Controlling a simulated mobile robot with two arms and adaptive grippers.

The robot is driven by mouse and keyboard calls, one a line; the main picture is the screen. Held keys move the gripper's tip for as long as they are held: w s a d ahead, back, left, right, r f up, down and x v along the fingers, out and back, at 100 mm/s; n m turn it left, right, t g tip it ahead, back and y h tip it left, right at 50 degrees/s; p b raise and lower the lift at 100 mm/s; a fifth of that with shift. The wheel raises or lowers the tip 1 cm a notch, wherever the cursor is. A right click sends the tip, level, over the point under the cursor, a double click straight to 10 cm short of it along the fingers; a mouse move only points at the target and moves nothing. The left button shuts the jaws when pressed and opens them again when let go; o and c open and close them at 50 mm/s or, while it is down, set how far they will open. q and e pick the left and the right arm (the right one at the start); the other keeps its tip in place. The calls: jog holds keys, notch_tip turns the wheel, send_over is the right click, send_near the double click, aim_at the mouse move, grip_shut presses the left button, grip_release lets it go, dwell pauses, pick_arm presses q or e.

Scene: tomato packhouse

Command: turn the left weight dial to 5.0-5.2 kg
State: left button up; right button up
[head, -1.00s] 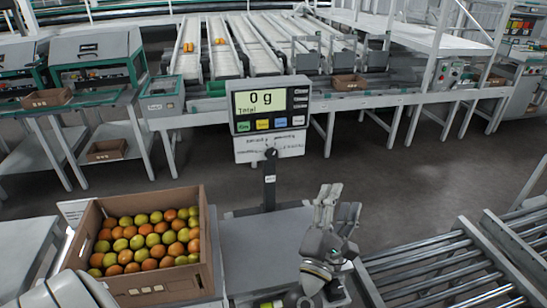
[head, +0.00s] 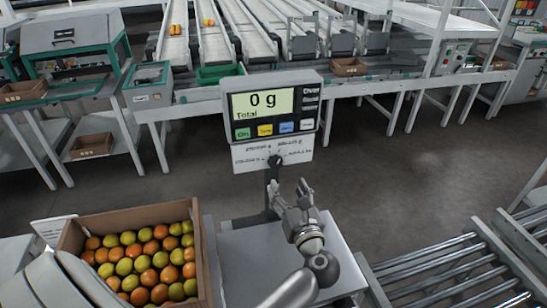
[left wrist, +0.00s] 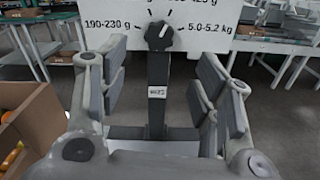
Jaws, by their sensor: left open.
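The weight dial (head: 275,161) is a black knob on the white plate under the scale's display. In the left wrist view the dial (left wrist: 159,36) sits at the top middle, with "190-230 g" printed to its left and "5.0-5.2 kg" to its right. My left gripper (head: 288,190) is open and empty, just below and in front of the dial. In the left wrist view the fingers (left wrist: 160,78) stand apart on both sides of the post, not touching the dial. My right gripper is not in view.
The display (head: 265,103) reads 0 g. A cardboard box (head: 203,250) of tomatoes stands left of the bare weighing plate (head: 235,265). A roller conveyor (head: 450,265) is at the right. The dial's post (left wrist: 157,95) stands between my fingers in the picture.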

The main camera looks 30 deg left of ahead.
aim_at(277, 164)
pick_arm(q)
jog(key=x, duration=0.2)
jog(key=p+x, duration=0.1)
jog(key=x, duration=0.1)
jog(key=p+x, duration=0.1)
jog(key=x, duration=0.1)
jog(key=shift+w+a+r, duration=0.2)
jog(key=shift+r, duration=0.15)
jog(key=x, duration=0.3)
jog(key=shift+w+a+f, duration=0.1)
jog(key=shift+w+f, duration=0.05)
jog(key=shift+f, duration=0.05)
jog(key=c, duration=0.9)
jog(key=shift+c, duration=0.2)
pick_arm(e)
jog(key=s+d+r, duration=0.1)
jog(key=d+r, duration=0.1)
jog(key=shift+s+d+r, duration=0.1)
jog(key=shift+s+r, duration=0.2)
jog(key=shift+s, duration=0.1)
